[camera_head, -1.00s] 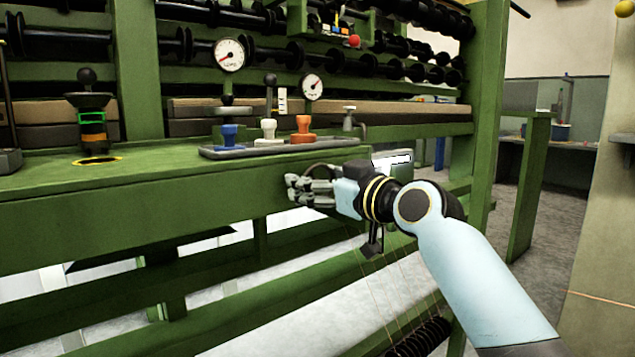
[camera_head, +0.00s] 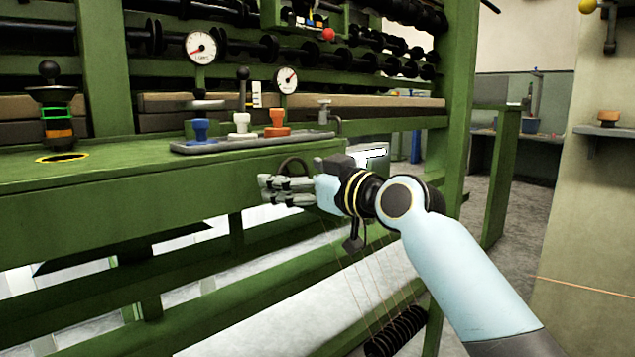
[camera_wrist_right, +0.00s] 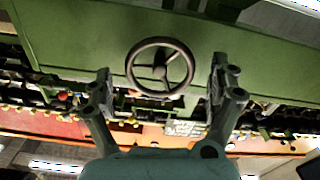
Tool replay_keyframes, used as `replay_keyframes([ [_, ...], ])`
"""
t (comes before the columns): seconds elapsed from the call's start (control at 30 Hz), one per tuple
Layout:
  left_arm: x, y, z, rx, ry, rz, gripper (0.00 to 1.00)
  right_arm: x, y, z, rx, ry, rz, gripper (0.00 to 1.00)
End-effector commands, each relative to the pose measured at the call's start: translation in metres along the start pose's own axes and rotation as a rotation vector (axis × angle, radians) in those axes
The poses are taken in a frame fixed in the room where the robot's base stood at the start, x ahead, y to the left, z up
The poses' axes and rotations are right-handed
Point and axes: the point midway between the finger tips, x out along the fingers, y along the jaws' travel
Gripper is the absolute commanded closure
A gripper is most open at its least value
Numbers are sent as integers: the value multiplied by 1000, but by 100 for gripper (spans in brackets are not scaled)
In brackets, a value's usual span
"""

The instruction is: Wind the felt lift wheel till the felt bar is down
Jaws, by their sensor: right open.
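The felt lift wheel is a dark three-spoked handwheel (camera_wrist_right: 160,67) on the green machine front. In the head view only the top of its rim (camera_head: 293,160) shows, behind my right gripper (camera_head: 264,190). In the right wrist view, my right gripper (camera_wrist_right: 163,78) is open, with one finger on each side of the wheel and gaps between the fingers and the rim. It holds nothing. Long brown bars (camera_head: 360,102) lie along the machine behind the ledge; I cannot tell whether one is the felt bar or how high it stands. My left gripper is out of view.
A tray (camera_head: 185,147) with blue, white and orange handles stands on the green ledge above the wheel. Two dial gauges (camera_head: 201,47) stand behind it. Threads (camera_head: 365,290) run down below my right forearm. Floor is open at the right, before a wall shelf (camera_head: 598,130).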

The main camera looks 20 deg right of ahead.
Motion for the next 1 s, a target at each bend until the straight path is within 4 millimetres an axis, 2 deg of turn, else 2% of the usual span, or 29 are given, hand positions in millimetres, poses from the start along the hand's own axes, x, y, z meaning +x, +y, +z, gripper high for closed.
replay_keyframes([
  [0.3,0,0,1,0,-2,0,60,-71,-1,2,-7,-6,-3,9],
  [0.43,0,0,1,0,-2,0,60,-93,-1,2,-5,-7,-3,9],
  [0.6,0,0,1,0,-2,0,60,-105,-1,1,-1,-2,-2,9],
  [1.0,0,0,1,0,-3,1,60,-106,-1,1,0,-1,-1,9],
])
